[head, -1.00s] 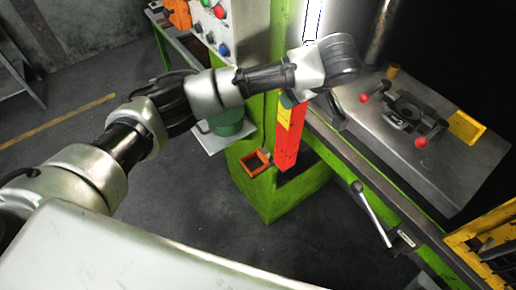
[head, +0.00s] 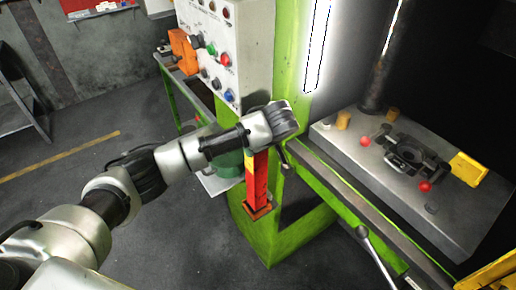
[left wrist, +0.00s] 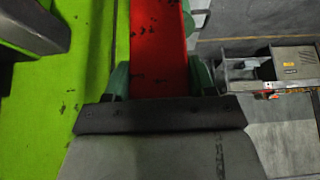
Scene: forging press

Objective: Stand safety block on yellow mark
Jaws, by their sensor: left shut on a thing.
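The safety block (head: 258,180), a red bar with some yellow near its top, hangs upright below my left wrist in the head view. My left gripper (left wrist: 161,82) is shut on it, with a green finger on each side of the red face (left wrist: 160,45) in the left wrist view. In the head view my wrist hides the block's top. Its lower end overlaps the orange holder (head: 258,212) on the green press frame; I cannot tell whether it is inside. A yellow patch (head: 468,168) lies on the right of the grey press bed (head: 445,232). My right gripper is out of view.
On the bed are a black die (head: 408,152) with red-knobbed handles and a small yellow-orange cylinder (head: 343,120). The green press column (head: 292,60) and control box (head: 220,45) stand behind my wrist. A metal lever (head: 372,250) sticks out in front of the bed.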

